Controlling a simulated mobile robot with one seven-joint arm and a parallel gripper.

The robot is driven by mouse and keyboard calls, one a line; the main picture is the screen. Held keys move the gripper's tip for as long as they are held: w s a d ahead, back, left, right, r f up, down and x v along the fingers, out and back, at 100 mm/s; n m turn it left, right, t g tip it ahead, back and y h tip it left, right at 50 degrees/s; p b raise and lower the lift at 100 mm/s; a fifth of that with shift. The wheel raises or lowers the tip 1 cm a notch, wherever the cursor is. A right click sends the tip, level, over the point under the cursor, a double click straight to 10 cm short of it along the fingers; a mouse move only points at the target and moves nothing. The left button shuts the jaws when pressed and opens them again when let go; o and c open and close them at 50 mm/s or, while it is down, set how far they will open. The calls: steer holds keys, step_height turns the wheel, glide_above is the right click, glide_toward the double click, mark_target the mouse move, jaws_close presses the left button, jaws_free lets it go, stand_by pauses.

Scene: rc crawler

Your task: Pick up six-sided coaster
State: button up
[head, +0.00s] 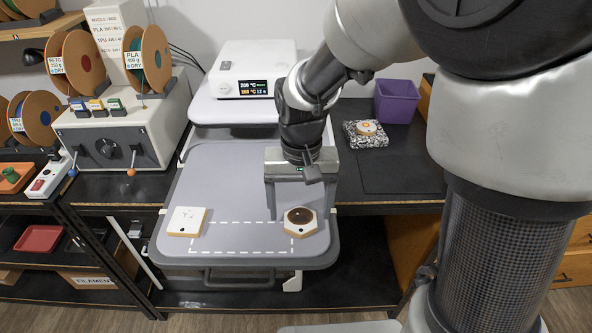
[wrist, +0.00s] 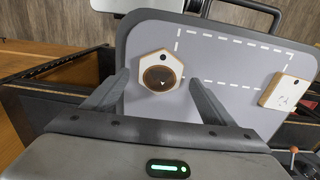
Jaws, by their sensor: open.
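The six-sided coaster (head: 301,231) is a pale hexagon with wooden edges, a dark brown round centre and a small black dot. It lies flat on the grey tray at the front right, by the dashed outline's right end. It also shows in the wrist view (wrist: 160,90). My gripper (head: 300,208) is open and points down over the tray. In the wrist view its two fingers (wrist: 160,85) appear on either side of the coaster, apart from it. The gap between fingertips and coaster is hard to judge. Nothing is held.
A square white coaster (head: 187,221) lies on the tray's left. The grey tray (head: 240,165) has a dashed white rectangle and a front handle. A white machine (head: 240,85) stands behind. A purple bin (head: 397,100) and a speckled block (head: 365,139) sit at right.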

mark_target(300, 216)
steer(key=shift+f, duration=0.6)
steer(key=c, duration=1.1)
steer(key=shift+r, duration=0.1)
step_height(300, 216, up, 10)
